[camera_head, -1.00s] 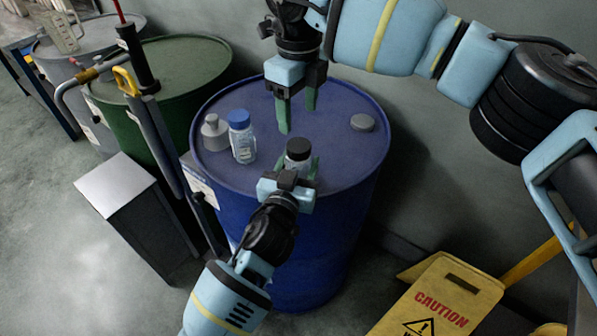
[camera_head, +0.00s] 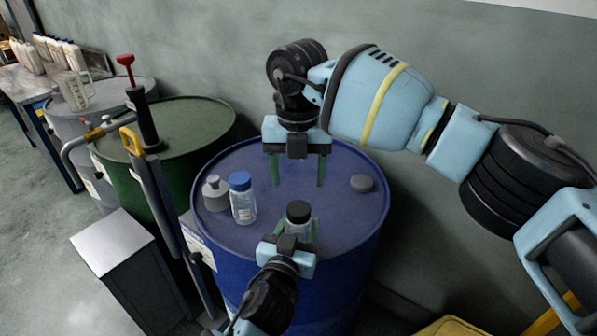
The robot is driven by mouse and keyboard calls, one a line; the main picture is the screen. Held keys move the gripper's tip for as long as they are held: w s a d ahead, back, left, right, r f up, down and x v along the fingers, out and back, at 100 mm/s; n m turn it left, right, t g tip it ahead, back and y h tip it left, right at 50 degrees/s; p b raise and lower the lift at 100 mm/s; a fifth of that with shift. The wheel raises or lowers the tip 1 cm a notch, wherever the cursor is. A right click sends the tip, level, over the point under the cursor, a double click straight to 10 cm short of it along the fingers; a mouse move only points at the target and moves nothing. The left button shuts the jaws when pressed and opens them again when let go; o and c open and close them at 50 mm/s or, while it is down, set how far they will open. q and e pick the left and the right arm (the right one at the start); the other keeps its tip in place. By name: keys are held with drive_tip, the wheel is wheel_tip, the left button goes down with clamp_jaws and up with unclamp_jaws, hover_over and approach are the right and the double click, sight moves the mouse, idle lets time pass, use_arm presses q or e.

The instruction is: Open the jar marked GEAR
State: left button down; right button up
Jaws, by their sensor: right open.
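A small clear jar with a black lid (camera_head: 298,213) stands upright near the front of the blue drum's top. Any marking on it is too small to read. My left gripper (camera_head: 297,231) comes from below, its green fingers closed around the jar's sides. My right gripper (camera_head: 298,185) hangs above and behind the jar, pointing down. Its two green fingers are spread apart with nothing between them. A clear jar with a blue lid (camera_head: 242,198) and a grey jar (camera_head: 215,193) stand to the left; no GEAR marking is legible.
A green drum (camera_head: 185,125) with a red-handled pump (camera_head: 147,115) stands to the left. A grey box (camera_head: 112,240) is in front. A yellow sign (camera_head: 450,328) shows at the bottom edge.

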sight(298, 208)
drive_tip(key=m, duration=1.2)
drive_tip(key=shift+m, duration=0.3)
drive_tip(key=m, duration=0.3)
drive_tip(key=shift+f, duration=0.1)
drive_tip(key=shift+f, duration=3.9)
